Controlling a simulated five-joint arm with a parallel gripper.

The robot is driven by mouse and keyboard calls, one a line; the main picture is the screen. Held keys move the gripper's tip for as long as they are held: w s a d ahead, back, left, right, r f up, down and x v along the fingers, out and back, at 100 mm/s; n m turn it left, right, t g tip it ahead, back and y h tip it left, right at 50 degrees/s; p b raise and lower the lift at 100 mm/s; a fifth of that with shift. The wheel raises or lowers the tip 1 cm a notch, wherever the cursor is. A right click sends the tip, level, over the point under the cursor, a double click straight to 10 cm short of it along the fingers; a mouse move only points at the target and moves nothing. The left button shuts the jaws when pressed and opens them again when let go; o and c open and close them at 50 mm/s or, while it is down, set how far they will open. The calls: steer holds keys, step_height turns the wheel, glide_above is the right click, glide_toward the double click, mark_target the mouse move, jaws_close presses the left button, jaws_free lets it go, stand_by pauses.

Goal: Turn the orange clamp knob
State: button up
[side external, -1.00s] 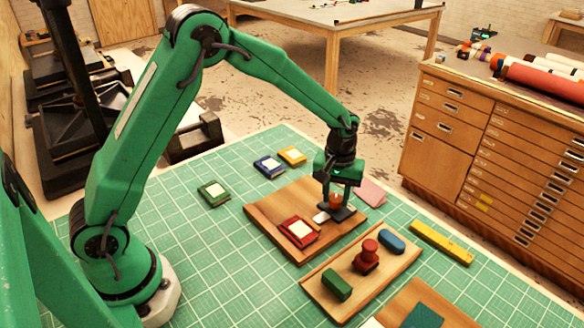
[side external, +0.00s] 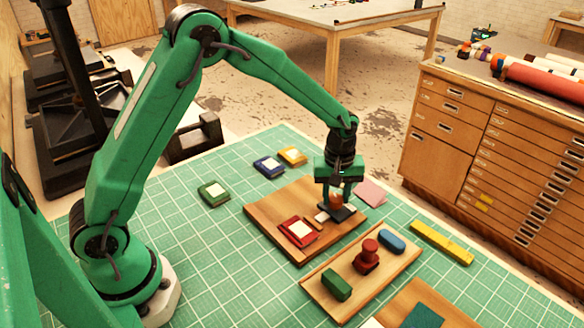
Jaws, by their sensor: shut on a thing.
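The orange clamp knob (side external: 336,199) stands on a dark clamp base (side external: 343,213) at the right corner of a wooden board (side external: 272,213). My gripper (side external: 336,202) points straight down over it and is shut on the knob, with a finger on either side. The fingers hide part of the knob. A small white piece (side external: 321,216) lies beside the clamp base, on its left.
A red block with a pale top (side external: 298,232) sits on the same board. A wooden tray (side external: 322,293) in front holds a red stamp-like piece (side external: 367,257), a green block (side external: 336,285) and a blue block (side external: 391,239). The green mat (side external: 190,240) is clear at the left.

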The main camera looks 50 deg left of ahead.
mark_target(335, 198)
steer(key=o, duration=1)
steer(key=shift+r, duration=0.1)
step_height(335, 198, up, 7)
steer(key=shift+a+f, duration=0.1)
steer(key=shift+r, duration=0.45)
steer(key=shift+s+r, duration=0.1)
